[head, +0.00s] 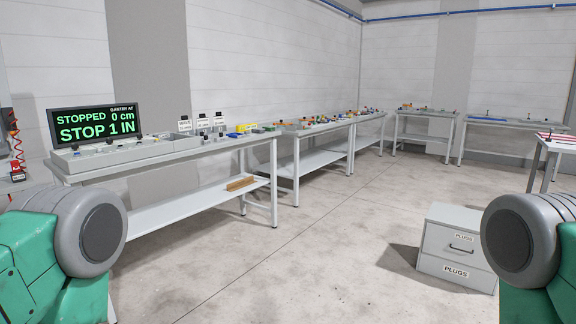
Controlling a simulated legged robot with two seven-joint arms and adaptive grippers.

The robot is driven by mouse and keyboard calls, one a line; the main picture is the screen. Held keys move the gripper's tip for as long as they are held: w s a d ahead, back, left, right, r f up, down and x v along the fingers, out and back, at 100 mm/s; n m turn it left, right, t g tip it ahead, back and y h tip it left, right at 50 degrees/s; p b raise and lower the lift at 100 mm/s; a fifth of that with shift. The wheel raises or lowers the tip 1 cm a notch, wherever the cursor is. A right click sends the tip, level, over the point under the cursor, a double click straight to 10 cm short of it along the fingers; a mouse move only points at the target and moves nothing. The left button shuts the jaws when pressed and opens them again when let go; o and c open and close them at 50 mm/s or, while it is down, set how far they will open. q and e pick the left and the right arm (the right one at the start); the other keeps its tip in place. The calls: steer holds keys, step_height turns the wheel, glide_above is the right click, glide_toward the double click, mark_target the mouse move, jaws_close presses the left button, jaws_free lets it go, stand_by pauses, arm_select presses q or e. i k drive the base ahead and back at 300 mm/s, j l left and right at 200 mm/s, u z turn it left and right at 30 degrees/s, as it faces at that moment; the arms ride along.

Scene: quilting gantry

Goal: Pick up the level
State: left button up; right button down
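I cannot make out for certain which object is the level. A brown, wood-coloured bar (241,183) lies on the lower shelf of the nearest bench. Small yellow and blue items (245,128) sit at the right end of that bench's top, and a long blue object (488,119) lies on a far bench at the right. All are too small to identify. Only the green and grey parts of my arms show at the lower left and lower right. Neither gripper is in view.
The nearest bench (150,205) carries a display (95,122) reading "STOPPED 0 cm, STOP 1 IN". More benches (322,160) with small parts line the wall. A grey cabinet labelled PLUGS (436,257) stands at the right. The floor (310,250) between is clear.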

mark_target(246, 127)
steer(key=i, duration=4.3)
